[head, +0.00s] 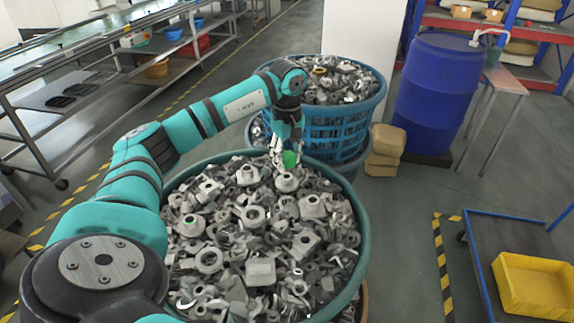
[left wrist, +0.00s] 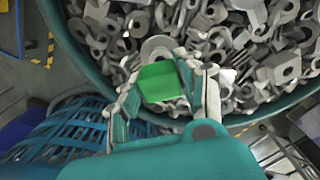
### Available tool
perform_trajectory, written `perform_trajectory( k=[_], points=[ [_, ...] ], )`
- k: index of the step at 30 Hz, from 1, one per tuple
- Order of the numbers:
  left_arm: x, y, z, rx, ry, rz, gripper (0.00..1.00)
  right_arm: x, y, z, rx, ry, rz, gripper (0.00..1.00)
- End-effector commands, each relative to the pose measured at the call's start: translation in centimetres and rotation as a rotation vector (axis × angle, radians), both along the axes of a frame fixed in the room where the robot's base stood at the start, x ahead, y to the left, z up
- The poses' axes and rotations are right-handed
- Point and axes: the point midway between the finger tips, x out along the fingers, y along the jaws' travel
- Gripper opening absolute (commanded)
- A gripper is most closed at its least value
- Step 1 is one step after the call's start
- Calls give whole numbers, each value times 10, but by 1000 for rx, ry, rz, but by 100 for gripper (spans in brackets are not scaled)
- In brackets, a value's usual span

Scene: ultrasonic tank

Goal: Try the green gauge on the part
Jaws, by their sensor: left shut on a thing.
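The green gauge (head: 290,159) is between the fingers of my left gripper (head: 283,150). It shows as a bright green block in the left wrist view (left wrist: 162,82), with the left gripper (left wrist: 160,95) shut on it. The gripper is over the far edge of a large round bin of grey metal parts. A grey part with a round hub (head: 287,181) lies close below the gauge. A ring-shaped part (left wrist: 157,48) shows just beyond the gauge in the left wrist view. I cannot tell whether the gauge touches either part. My right gripper is not in view.
The near bin (head: 356,193) has a teal rim and is full of loose metal parts. A blue basket (head: 330,131) of parts stands behind it. A blue drum (head: 436,95), tan blocks (head: 385,145) and a cart with a yellow bin (head: 535,284) stand to the right.

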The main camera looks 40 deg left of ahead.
Motion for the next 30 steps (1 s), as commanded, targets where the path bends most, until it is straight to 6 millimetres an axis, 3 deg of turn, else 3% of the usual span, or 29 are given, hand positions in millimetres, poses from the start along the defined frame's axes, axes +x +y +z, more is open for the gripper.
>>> perform_trajectory(
  k=[17,30],
  points=[
    [0,0,12,0,-2,1,3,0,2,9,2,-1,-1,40],
    [0,0,49,1,-1,1,3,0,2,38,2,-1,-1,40]
  ],
)
